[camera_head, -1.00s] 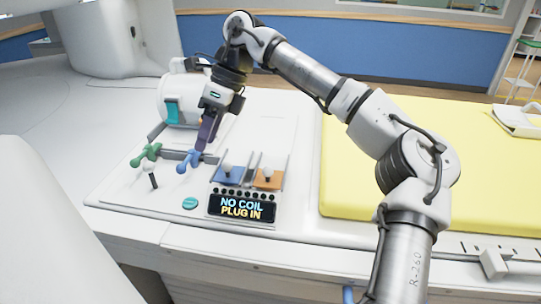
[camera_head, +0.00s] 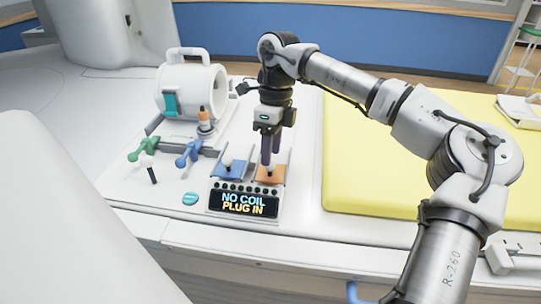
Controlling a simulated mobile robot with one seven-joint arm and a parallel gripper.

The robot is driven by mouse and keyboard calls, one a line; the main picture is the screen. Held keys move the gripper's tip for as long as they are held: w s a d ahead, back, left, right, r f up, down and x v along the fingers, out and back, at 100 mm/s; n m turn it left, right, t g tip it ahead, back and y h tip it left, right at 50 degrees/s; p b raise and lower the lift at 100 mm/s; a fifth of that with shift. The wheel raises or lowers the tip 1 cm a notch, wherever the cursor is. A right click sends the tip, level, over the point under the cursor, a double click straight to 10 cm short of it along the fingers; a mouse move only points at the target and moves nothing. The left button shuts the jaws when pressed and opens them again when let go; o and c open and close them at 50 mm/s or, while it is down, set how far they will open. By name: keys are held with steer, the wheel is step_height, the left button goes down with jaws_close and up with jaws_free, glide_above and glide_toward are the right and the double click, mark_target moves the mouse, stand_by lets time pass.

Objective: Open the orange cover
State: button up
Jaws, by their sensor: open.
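The orange cover (camera_head: 270,175) is a small flat square at the right of the panel, above the display. The orange cover looks closed.
A display (camera_head: 243,204) reads "NO COIL PLUG IN". Blue (camera_head: 188,154) and green (camera_head: 143,149) handles and a white coil (camera_head: 192,92) stand further left. A yellow mattress (camera_head: 390,155) lies right.

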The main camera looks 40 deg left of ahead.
steer(key=shift+s+f, duration=0.15)
steer(key=shift+f, duration=0.55)
steer(key=shift+s+f, duration=0.1)
steer(key=shift+f, duration=0.55)
steer(key=shift+c, duration=0.5)
jaws_close()
